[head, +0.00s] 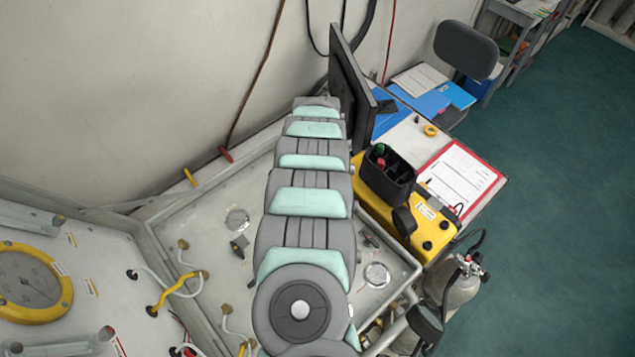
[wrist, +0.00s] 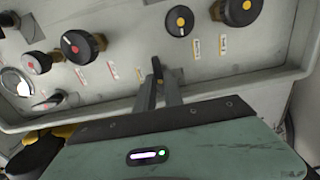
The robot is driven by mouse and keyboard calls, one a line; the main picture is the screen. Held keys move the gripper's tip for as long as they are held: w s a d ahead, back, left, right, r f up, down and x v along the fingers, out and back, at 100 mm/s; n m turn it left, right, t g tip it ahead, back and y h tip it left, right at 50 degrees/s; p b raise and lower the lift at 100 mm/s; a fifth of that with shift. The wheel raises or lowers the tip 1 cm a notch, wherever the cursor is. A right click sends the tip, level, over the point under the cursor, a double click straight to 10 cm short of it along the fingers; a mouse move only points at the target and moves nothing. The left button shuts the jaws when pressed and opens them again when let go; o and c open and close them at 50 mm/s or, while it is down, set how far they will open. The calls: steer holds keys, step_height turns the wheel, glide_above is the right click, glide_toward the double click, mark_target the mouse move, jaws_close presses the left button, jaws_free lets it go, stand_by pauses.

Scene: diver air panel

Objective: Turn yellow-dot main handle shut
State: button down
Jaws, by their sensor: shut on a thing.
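In the wrist view, my gripper (wrist: 161,84) is at the panel (wrist: 125,88), with its two narrow fingers closed on a small dark handle (wrist: 157,67). Only the tip of this handle shows; the fingers hide the rest, and I see no dot on it. A round black knob with a yellow dot (wrist: 180,21) is just above and to the right. A second black knob with a yellow dot (wrist: 240,9) is farther right at the top edge. In the head view, my arm covers the middle of the panel and hides my gripper.
Black knobs with red dots (wrist: 80,46) (wrist: 36,62) are at the left in the wrist view. The panel has a raised rim. In the head view, a yellow case (head: 437,222) stands right of the panel, and a gas cylinder (head: 459,284) is below it.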

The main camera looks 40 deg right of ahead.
stand_by(0.4)
steer(key=c, duration=1.5)
jaws_free()
steer(key=shift+o, duration=0.2)
steer(key=shift+r, duration=0.1)
step_height(320, 180, up, 11)
steer(key=b, duration=0.1)
steer(key=shift+f, duration=0.2)
